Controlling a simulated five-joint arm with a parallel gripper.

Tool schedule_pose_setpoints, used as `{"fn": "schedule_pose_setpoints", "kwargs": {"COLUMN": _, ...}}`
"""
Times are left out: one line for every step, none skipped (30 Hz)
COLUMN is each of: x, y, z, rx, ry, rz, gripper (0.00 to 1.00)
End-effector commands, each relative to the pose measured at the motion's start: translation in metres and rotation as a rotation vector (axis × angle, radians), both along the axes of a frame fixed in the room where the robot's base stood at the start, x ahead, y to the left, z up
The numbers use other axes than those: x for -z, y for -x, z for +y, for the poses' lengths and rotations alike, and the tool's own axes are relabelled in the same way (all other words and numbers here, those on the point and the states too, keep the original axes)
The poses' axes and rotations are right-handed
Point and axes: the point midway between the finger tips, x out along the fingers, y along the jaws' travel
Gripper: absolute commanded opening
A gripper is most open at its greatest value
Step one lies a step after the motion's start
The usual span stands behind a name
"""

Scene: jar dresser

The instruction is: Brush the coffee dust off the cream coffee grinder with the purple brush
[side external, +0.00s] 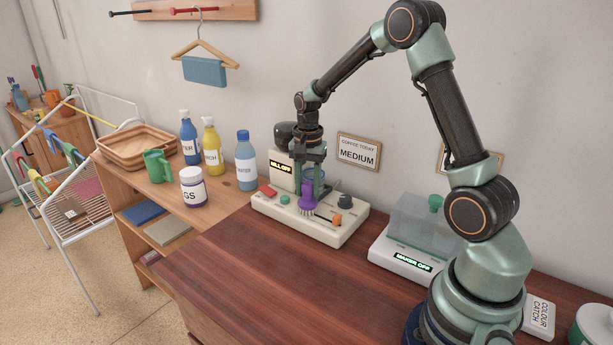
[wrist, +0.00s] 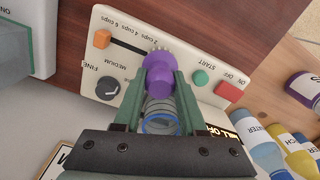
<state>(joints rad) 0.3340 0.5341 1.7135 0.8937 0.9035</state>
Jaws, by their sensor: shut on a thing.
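The cream coffee grinder (side external: 280,207) stands on the dresser, with a dark hopper at its back and a display reading MILL OFF. Its front panel also shows in the wrist view (wrist: 187,55). My gripper (side external: 314,178) is shut on the purple brush (side external: 307,196) and holds it upright, bristles down, over or on the grinder's panel. In the wrist view the brush (wrist: 160,73) sits between the fingertips (wrist: 160,84), beside the slider slot. I cannot tell whether the bristles touch the panel. I cannot make out coffee dust; the brush and fingers hide part of the panel.
An orange slider knob (wrist: 102,39), a dark dial (wrist: 108,88), a green button (wrist: 201,77) and a red switch (wrist: 229,91) stand up from the panel. A white device with a clear cover (side external: 415,230) is to the right. Bare wood (side external: 240,265) lies in front.

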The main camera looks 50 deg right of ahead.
Motion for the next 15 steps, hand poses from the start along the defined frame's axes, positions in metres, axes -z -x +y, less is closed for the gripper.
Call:
{"fn": "schedule_pose_setpoints", "kwargs": {"x": 0.0, "y": -0.005, "z": 0.0, "rx": -0.001, "ry": 0.0, "rz": 0.0, "gripper": 0.0}}
{"fn": "schedule_pose_setpoints", "kwargs": {"x": 0.001, "y": -0.008, "z": 0.0, "rx": -0.001, "ry": 0.0, "rz": 0.0, "gripper": 0.0}}
{"fn": "schedule_pose_setpoints", "kwargs": {"x": 0.0, "y": -0.012, "z": 0.0, "rx": 0.0, "ry": 0.0, "rz": 0.0, "gripper": 0.0}}
{"fn": "schedule_pose_setpoints", "kwargs": {"x": 0.001, "y": -0.014, "z": 0.0, "rx": 0.0, "ry": -0.001, "rz": 0.001, "gripper": 0.0}}
{"fn": "schedule_pose_setpoints", "kwargs": {"x": 0.0, "y": -0.017, "z": 0.0, "rx": 0.0, "ry": 0.0, "rz": 0.0, "gripper": 0.0}}
{"fn": "schedule_pose_setpoints", "kwargs": {"x": 0.001, "y": -0.02, "z": 0.0, "rx": 0.0, "ry": -0.001, "rz": 0.001, "gripper": 0.0}}
{"fn": "schedule_pose_setpoints", "kwargs": {"x": 0.0, "y": -0.023, "z": 0.0, "rx": 0.0, "ry": 0.0, "rz": 0.0, "gripper": 0.0}}
{"fn": "schedule_pose_setpoints", "kwargs": {"x": 0.001, "y": -0.026, "z": 0.0, "rx": 0.0, "ry": 0.0, "rz": 0.0, "gripper": 0.0}}
{"fn": "schedule_pose_setpoints", "kwargs": {"x": 0.0, "y": -0.029, "z": 0.0, "rx": 0.0, "ry": 0.0, "rz": 0.0, "gripper": 0.0}}
{"fn": "schedule_pose_setpoints", "kwargs": {"x": 0.0, "y": -0.023, "z": 0.0, "rx": 0.001, "ry": 0.0, "rz": 0.001, "gripper": 0.0}}
{"fn": "schedule_pose_setpoints", "kwargs": {"x": 0.0, "y": -0.02, "z": 0.0, "rx": 0.002, "ry": -0.001, "rz": 0.001, "gripper": 0.0}}
{"fn": "schedule_pose_setpoints", "kwargs": {"x": 0.0, "y": -0.016, "z": 0.0, "rx": 0.002, "ry": -0.001, "rz": 0.001, "gripper": 0.0}}
{"fn": "schedule_pose_setpoints", "kwargs": {"x": -0.001, "y": -0.013, "z": 0.0, "rx": 0.002, "ry": -0.001, "rz": 0.001, "gripper": 0.0}}
{"fn": "schedule_pose_setpoints", "kwargs": {"x": 0.0, "y": -0.01, "z": 0.0, "rx": 0.002, "ry": -0.001, "rz": 0.001, "gripper": 0.0}}
{"fn": "schedule_pose_setpoints", "kwargs": {"x": 0.0, "y": -0.007, "z": 0.0, "rx": 0.001, "ry": 0.0, "rz": 0.0, "gripper": 0.0}}
